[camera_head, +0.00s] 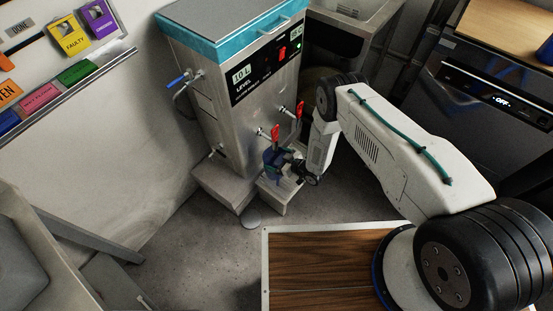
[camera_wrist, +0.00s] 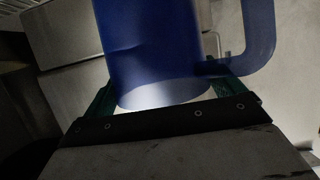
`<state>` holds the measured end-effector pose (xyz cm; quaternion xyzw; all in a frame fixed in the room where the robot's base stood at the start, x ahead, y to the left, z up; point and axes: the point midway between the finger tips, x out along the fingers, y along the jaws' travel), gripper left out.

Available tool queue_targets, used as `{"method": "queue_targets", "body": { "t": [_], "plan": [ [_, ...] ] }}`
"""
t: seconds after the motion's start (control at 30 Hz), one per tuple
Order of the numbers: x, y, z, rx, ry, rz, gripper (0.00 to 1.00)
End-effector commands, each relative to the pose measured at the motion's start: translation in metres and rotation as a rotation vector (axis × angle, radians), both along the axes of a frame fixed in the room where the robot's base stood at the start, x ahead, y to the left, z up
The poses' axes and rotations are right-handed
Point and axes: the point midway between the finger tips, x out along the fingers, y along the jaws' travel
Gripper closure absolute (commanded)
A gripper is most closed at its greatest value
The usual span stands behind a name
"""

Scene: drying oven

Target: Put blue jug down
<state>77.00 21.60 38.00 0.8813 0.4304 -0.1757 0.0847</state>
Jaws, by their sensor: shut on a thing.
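The blue jug (camera_head: 272,163) is a dark blue vessel under the taps at the front of the steel dispenser, just above or on its low front ledge. I cannot tell whether it touches the ledge. My gripper (camera_head: 293,168) reaches it from the right and is shut on it. In the wrist view the jug (camera_wrist: 155,50) fills the upper middle, with its handle (camera_wrist: 260,40) to the right. The green fingers of my gripper (camera_wrist: 165,92) lie on either side of the jug's body.
The steel dispenser (camera_head: 212,105) has red-handled taps (camera_head: 275,132) close to the jug and a low ledge (camera_head: 280,193) below. A dark appliance (camera_head: 480,100) reading OFF stands at the right. A wood-topped surface (camera_head: 325,265) is in front. Open floor (camera_head: 190,245) lies at the left.

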Motion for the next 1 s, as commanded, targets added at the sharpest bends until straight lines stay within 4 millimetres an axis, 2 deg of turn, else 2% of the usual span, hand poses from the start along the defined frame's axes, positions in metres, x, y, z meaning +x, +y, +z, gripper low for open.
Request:
{"method": "queue_targets", "body": {
  "t": [0.13,0.17,0.47,0.63,1.0],
  "plan": [
    [0.0,0.0,-0.004,0.001,0.001,0.0,0.44],
    [-0.001,0.0,-0.003,0.0,0.001,0.0,0.0],
    [0.0,0.0,0.001,0.0,-0.001,0.0,0.0],
    [-0.013,-0.018,0.009,0.0,0.003,-0.002,0.0],
    [-0.056,-0.073,0.038,0.0,0.001,-0.003,0.0]
  ]
}}
